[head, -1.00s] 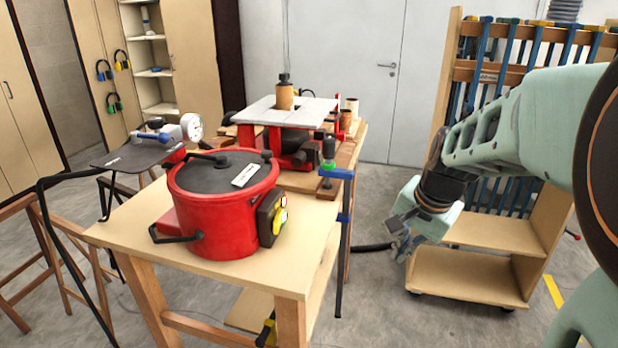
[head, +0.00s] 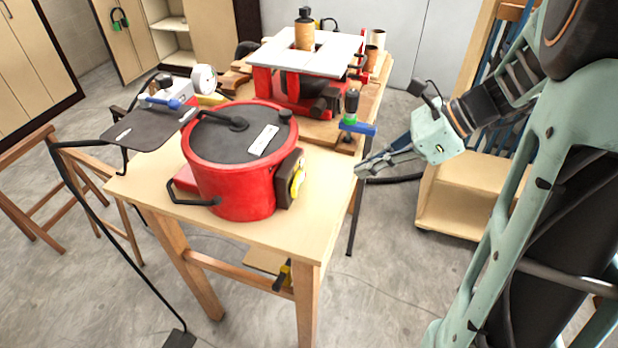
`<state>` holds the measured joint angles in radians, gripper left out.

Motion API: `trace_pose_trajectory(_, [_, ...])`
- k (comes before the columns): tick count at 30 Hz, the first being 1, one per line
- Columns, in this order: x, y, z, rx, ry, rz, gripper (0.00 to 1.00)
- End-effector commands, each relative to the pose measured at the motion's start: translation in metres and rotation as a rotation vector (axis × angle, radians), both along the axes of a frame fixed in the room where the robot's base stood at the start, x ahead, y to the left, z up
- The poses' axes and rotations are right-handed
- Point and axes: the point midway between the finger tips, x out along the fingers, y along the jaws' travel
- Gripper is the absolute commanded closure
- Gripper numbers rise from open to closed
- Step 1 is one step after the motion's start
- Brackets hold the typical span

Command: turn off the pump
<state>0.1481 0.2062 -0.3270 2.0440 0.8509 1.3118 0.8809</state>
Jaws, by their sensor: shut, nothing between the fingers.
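A red cylindrical vessel (head: 232,186) with a dark lid stands on the wooden table. A dark box (head: 289,178) with a yellow face (head: 298,180) is on its right side; this looks like the pump control, but I cannot read its switch position. My gripper (head: 360,172) is shut and empty. It points left, just off the table's right edge in the picture, to the right of the dark box and apart from it. My gripper's wrist is to the right, beyond the table.
A clamp with a blue bar (head: 357,127) stands at the table's right edge, close above my gripper. A red machine with a grey top (head: 307,52) is behind the vessel. The table's front right corner is clear.

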Motion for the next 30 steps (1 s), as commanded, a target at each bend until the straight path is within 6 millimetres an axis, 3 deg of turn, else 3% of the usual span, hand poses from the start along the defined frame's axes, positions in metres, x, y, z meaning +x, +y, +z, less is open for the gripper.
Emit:
trace_pose_trajectory(10, [0.002, 0.012, -0.012, -0.001, 0.002, 0.004, 1.00])
trace_pose_trajectory(23, [0.012, 0.072, -0.074, -0.004, 0.003, 0.005, 1.00])
trace_pose_trajectory(30, [0.020, 0.103, -0.070, -0.003, -0.002, 0.004, 1.00])
